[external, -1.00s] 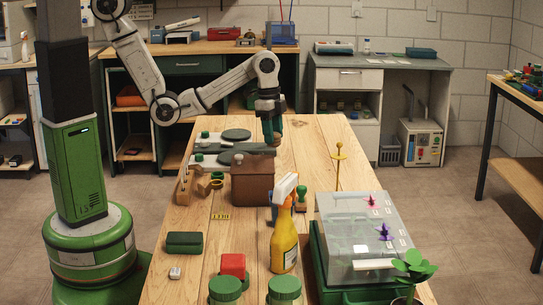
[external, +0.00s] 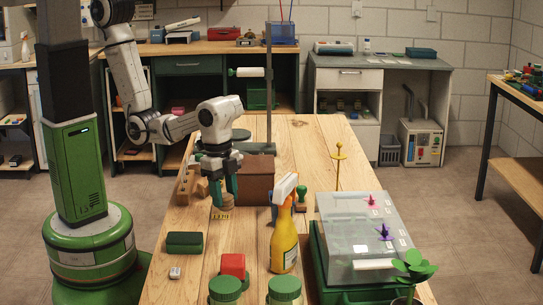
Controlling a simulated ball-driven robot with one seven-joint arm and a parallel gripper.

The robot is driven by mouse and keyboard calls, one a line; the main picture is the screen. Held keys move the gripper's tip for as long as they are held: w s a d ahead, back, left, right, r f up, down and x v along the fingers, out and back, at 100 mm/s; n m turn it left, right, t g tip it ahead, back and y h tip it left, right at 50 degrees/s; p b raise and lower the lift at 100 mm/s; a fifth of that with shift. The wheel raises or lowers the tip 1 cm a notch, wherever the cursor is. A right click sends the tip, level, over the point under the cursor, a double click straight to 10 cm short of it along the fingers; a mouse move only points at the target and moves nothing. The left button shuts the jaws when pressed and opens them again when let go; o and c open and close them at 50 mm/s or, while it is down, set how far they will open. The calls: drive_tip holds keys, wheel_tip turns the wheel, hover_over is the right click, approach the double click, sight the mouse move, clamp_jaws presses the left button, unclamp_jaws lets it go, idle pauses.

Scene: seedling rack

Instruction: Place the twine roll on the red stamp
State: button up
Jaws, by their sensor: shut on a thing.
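My gripper (external: 223,192) is over the left middle of the wooden table, pointing down. Its green fingers are shut on a small tan roll (external: 226,201), which looks like the twine roll. The roll is close above a small yellow marked piece (external: 220,216); I cannot tell whether they touch. A red block (external: 233,262) stands at the near end of the table, behind a green-lidded jar. It is the only red thing there that could be the red stamp, and its top is clear. The gripper is behind it, apart from it.
A yellow spray bottle (external: 284,240) stands right of the red block, and a dark green box (external: 185,242) lies to its left. Green-lidded jars (external: 225,289) are in front. A brown box (external: 256,180) is beside the gripper. A clear-lidded case (external: 362,235) fills the right side.

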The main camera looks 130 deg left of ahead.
drive_tip(key=d, duration=0.1)
drive_tip(key=d+f, duration=0.1)
drive_tip(key=d, duration=0.1)
drive_tip(key=shift+s, duration=0.15)
drive_tip(key=w+d+r, duration=0.3)
drive_tip(key=w+r, duration=0.6)
drive_tip(key=r, duration=0.5)
drive_tip(key=s+d, duration=0.3)
drive_tip(key=d, duration=0.4)
drive_tip(key=b, duration=0.9)
hover_over(234, 261)
drive_tip(key=s, duration=0.1)
wheel_tip(234, 261, down, 8)
drive_tip(key=shift+s+a+f, duration=0.1)
drive_tip(key=shift+f, duration=0.15)
drive_tip(key=shift+w+f, duration=0.25)
drive_tip(key=shift+f, duration=0.05)
drive_tip(key=shift+f+p, duration=0.4)
drive_tip(key=shift+f, duration=1.25)
drive_tip(key=shift+f, duration=0.15)
